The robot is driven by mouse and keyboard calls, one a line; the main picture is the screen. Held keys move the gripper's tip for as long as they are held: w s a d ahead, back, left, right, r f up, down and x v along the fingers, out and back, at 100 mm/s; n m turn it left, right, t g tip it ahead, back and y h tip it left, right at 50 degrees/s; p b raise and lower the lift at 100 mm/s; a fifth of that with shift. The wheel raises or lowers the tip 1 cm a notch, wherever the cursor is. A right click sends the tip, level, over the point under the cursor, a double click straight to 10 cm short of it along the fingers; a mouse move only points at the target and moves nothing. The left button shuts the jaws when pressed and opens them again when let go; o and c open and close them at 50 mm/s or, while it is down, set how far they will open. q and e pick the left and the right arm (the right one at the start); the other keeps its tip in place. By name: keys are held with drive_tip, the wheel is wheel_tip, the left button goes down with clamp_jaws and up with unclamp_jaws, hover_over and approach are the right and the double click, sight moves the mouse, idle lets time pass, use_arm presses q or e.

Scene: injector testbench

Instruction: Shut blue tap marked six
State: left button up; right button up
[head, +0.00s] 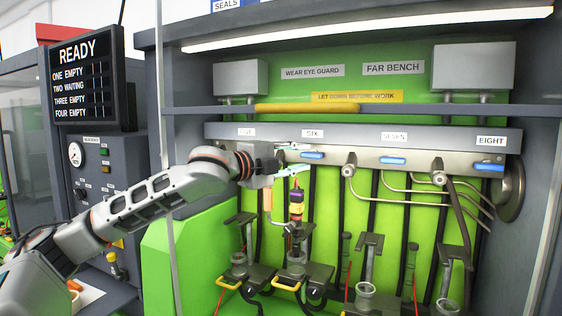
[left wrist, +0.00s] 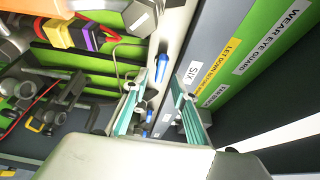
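The blue tap handle under the SIX label (head: 313,155) lies level along the grey rail in the head view. In the left wrist view a blue handle (left wrist: 161,68) shows beside the SIX label (left wrist: 193,75), near the fingertips. My left gripper (head: 298,160) is just left of the tap marked six, one teal finger higher and one lower. In the left wrist view its fingers (left wrist: 160,100) stand apart with nothing held between them. I cannot tell whether a finger touches the handle. My right gripper is not in view.
Blue handles marked SEVEN (head: 393,160) and EIGHT (head: 489,168) also lie level on the rail (head: 440,139). A yellow padded bar (head: 305,108) runs above the rail. Dark hoses hang below.

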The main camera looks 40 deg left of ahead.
use_arm(q)
drive_tip(key=s+a, duration=0.1)
drive_tip(key=s, duration=0.7)
drive_tip(key=shift+s+a, duration=0.1)
idle(0.4)
